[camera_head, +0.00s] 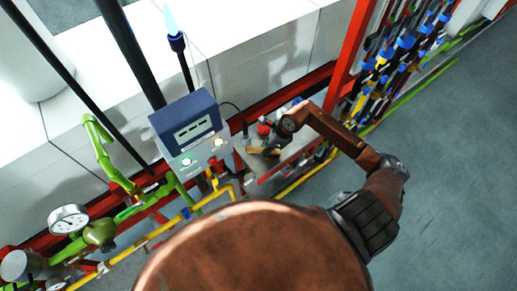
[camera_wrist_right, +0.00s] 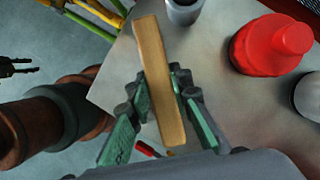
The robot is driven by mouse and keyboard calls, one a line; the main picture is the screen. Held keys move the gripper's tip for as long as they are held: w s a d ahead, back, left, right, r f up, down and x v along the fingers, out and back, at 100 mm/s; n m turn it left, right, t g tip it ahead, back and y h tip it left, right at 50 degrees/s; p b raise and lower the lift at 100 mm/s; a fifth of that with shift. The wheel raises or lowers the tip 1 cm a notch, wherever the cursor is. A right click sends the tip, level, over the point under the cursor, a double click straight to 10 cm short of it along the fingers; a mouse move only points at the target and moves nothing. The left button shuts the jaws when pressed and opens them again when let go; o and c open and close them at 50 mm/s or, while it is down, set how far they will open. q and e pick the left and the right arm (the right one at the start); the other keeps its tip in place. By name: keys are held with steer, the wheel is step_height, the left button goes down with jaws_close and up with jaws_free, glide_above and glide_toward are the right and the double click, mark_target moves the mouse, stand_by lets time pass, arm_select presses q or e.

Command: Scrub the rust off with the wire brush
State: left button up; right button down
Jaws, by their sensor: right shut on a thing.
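The wire brush shows as a wooden bar in the right wrist view (camera_wrist_right: 161,80), standing up between the fingers. My right gripper (camera_wrist_right: 160,105) is shut on it; its green-padded fingers lie on both sides of the wood. In the head view the brush (camera_head: 256,151) is a small tan piece over the grey worktop (camera_head: 285,160), below my right gripper (camera_head: 272,138). Whether the brush touches the worktop is unclear. Its bristles are not clearly visible, and I cannot make out a rusted patch.
A red rounded object (camera_wrist_right: 270,45) and a grey metal cup (camera_wrist_right: 184,10) stand on the worktop near the brush. A blue-topped control box (camera_head: 187,125) is left of it. Green pipes (camera_head: 105,160) and a gauge (camera_head: 68,219) are further left. Grey floor (camera_head: 450,160) is free at right.

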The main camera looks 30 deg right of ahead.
mark_target(252, 159)
steer(key=shift+w+d+f+b, duration=0.15)
steer(key=shift+d+b, duration=0.65)
steer(key=shift+d, duration=0.75)
steer(key=shift+a, duration=0.2)
steer(key=shift+s+a, duration=0.2)
steer(key=shift+a, duration=1.6)
steer(key=shift+s+a, duration=0.15)
steer(key=shift+a, duration=1.6)
steer(key=shift+r, duration=0.3)
step_height(252, 159, up, 2)
steer(key=shift+r+p, duration=0.1)
steer(key=shift+p, duration=0.25)
arm_select(q)
steer(key=shift+s+r+p, duration=0.1)
steer(key=shift+r+p, duration=0.55)
steer(key=shift+p, duration=0.6)
arm_select(e)
step_height(252, 159, up, 6)
steer(key=shift+f, duration=0.1)
